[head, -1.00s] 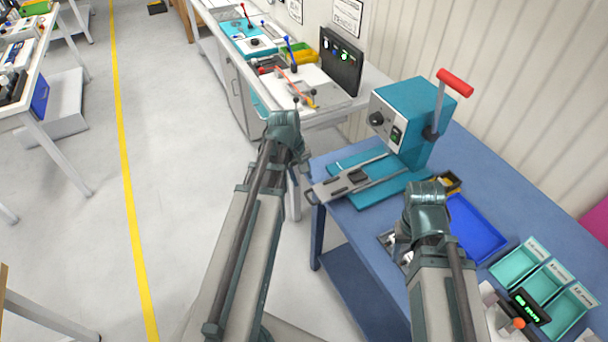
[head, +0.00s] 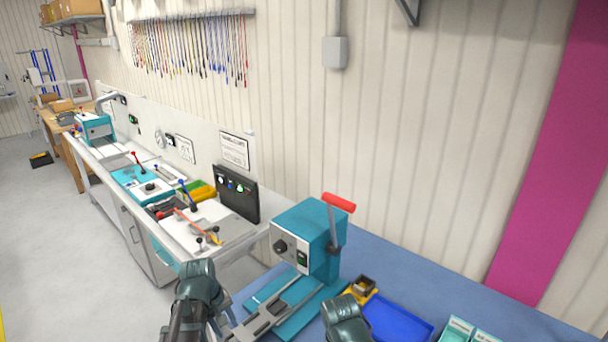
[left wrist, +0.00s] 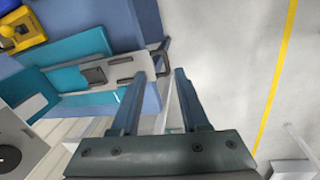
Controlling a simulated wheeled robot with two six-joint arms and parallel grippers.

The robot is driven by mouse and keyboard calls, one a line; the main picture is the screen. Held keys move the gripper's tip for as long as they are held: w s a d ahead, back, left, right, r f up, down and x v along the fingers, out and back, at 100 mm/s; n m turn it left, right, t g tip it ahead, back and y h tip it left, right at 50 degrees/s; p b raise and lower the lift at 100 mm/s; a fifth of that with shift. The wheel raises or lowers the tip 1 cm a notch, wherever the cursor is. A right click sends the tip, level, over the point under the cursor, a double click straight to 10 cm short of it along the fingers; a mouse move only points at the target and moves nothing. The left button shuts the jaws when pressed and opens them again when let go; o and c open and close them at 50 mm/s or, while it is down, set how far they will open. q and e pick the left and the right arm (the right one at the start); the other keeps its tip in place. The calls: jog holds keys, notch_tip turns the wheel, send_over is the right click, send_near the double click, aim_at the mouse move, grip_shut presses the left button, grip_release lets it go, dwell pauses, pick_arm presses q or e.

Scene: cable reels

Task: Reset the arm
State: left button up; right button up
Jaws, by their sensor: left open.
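My left arm (head: 197,290) rises at the bottom of the head view, in front of the bench. My left gripper (left wrist: 157,88) shows its two fingers apart, with nothing between them, in the left wrist view. Beyond the fingers are the edge of the blue bench and the floor. My right arm's wrist (head: 345,318) is at the bottom of the head view, left of the blue tray; its fingers do not show.
A teal machine with a red-handled lever (head: 305,238) stands on the blue bench (head: 400,275). Its base and grey slide (left wrist: 115,68) lie near my left gripper. A blue tray (head: 395,318) and a yellow-black item (head: 362,290) are to the right. Open floor (head: 60,250) lies left.

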pick_arm(q)
jog(key=s+d+f+m+y+b, duration=0.1)
jog(key=s+d+f+m+b, duration=0.2)
jog(key=d, duration=0.6)
jog(key=s+d+f+m+g+y+b, duration=0.1)
jog(key=s+d+f+m+b, duration=0.2)
jog(key=s+d+f+m, duration=0.2)
jog(key=s+d+m, duration=0.3)
jog(key=d+m, duration=0.1)
jog(key=d, duration=0.1)
jog(key=shift+d+m+g+b, duration=0.2)
jog(key=shift+m+g+b, duration=0.1)
jog(key=shift+b, duration=0.1)
pick_arm(e)
notch_tip(320, 180, down, 8)
jog(key=shift+d+r, duration=0.1)
